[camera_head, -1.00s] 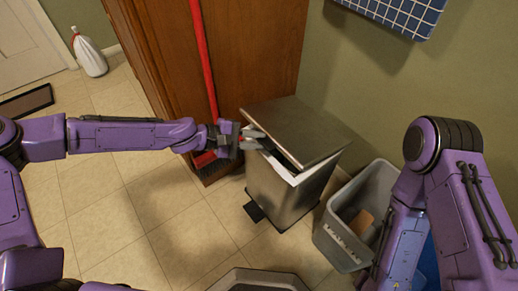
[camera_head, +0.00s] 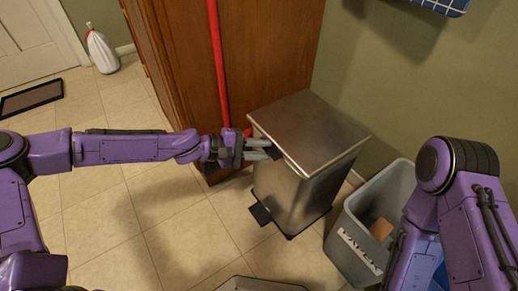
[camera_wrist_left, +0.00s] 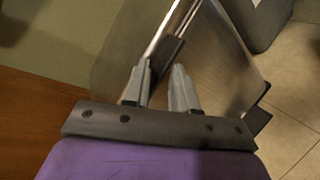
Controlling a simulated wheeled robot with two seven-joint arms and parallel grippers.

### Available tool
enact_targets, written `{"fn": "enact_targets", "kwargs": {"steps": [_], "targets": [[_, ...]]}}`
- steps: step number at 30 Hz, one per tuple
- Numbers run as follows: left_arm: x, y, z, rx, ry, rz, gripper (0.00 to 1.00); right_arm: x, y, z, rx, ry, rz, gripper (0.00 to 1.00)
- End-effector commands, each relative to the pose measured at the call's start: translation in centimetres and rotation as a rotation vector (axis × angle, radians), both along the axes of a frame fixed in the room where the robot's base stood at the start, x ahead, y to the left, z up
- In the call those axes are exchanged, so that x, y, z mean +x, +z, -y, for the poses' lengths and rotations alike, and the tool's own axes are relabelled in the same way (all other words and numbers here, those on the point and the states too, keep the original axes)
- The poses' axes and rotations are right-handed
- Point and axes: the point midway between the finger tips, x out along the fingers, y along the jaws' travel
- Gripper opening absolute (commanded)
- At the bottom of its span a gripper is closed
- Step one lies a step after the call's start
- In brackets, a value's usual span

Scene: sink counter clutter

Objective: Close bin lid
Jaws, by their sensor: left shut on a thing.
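The steel bin (camera_head: 290,190) stands on the tiled floor beside the wooden cabinet. Its brushed-metal lid (camera_head: 308,128) lies down over the top, with no clear gap along the visible front edge. My left gripper (camera_head: 270,149) is at the lid's near left edge, by a small dark tab. In the left wrist view its fingers (camera_wrist_left: 160,88) are on either side of the lid's edge near the dark tab (camera_wrist_left: 166,58), shut on the lid. My right arm shows at the right, but its gripper is out of sight.
A grey open bin (camera_head: 362,232) with a brown item inside stands right of the steel bin. A red broom handle (camera_head: 218,65) leans by the cabinet (camera_head: 270,50). A white bag (camera_head: 102,50) sits far left.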

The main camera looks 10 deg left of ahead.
Motion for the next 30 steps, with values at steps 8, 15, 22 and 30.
{"fn": "enact_targets", "kwargs": {"steps": [8, 15, 22, 30], "targets": [[-0.3, -1.9, -0.2, 0.016, 0.010, -0.034, 0.43, 0.0, -0.3, 0.0, 0.000, 0.000, 0.000, 0.00], [-0.2, -1.9, -0.4, 0.016, 0.016, -0.034, 0.44, 0.0, -0.3, 0.0, 0.000, 0.000, 0.000, 0.00], [-0.2, -1.4, -1.0, 0.016, 0.020, -0.032, 0.44, 0.0, 0.1, 0.0, 0.000, 0.000, 0.000, 0.00], [-2.5, 1.8, -6.3, 0.009, 0.019, -0.015, 0.44, 0.2, 3.7, 0.2, -0.005, 0.003, 0.005, 0.00]]}}
